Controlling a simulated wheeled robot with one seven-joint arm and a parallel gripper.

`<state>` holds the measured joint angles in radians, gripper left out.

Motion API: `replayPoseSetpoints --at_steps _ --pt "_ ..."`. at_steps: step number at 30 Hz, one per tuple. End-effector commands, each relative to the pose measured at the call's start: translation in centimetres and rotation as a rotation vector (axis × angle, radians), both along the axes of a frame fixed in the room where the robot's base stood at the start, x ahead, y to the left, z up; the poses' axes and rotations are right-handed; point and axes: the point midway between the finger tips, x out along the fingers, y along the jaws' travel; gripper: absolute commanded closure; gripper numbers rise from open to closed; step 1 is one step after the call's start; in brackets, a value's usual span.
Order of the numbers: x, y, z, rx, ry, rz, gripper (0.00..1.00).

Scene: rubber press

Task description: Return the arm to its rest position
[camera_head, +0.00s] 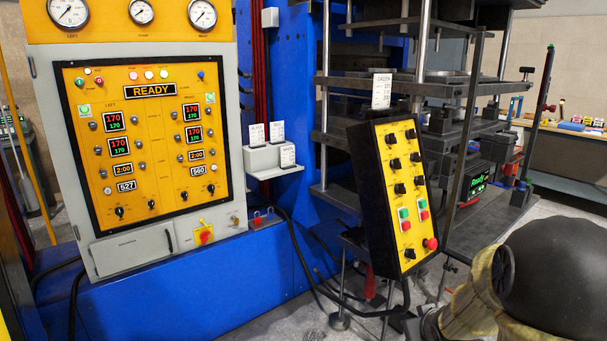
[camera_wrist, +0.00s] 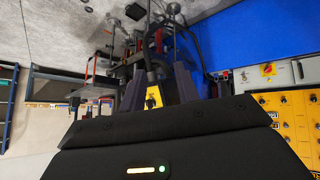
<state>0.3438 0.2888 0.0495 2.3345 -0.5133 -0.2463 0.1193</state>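My arm shows at the lower right of the head view as a large dark rounded link and cream-coloured parts, close to the camera. My gripper's fingertips cannot be made out there. In the wrist view, where the scene appears upside down, my gripper (camera_wrist: 158,90) has its two dark fingers apart. Nothing is visibly held between them. A yellow-faced part (camera_wrist: 153,97) shows in the gap, apparently beyond the fingers.
A tilted yellow pendant panel (camera_head: 405,190) stands left of my arm. The grey control cabinet (camera_head: 50,150) with a READY display is at left. The blue press frame (camera_head: 290,60) and its steel platens (camera_head: 450,90) stand behind. A workbench (camera_head: 560,140) is at far right.

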Motion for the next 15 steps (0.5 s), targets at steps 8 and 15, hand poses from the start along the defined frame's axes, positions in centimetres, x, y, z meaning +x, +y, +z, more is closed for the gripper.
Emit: replayPoseSetpoints --at_steps 8,15 --pt "-9.7 7.0 -0.6 0.058 0.298 -0.082 0.68" --pt "-16.5 11.2 -0.9 0.127 0.488 -0.098 0.68"
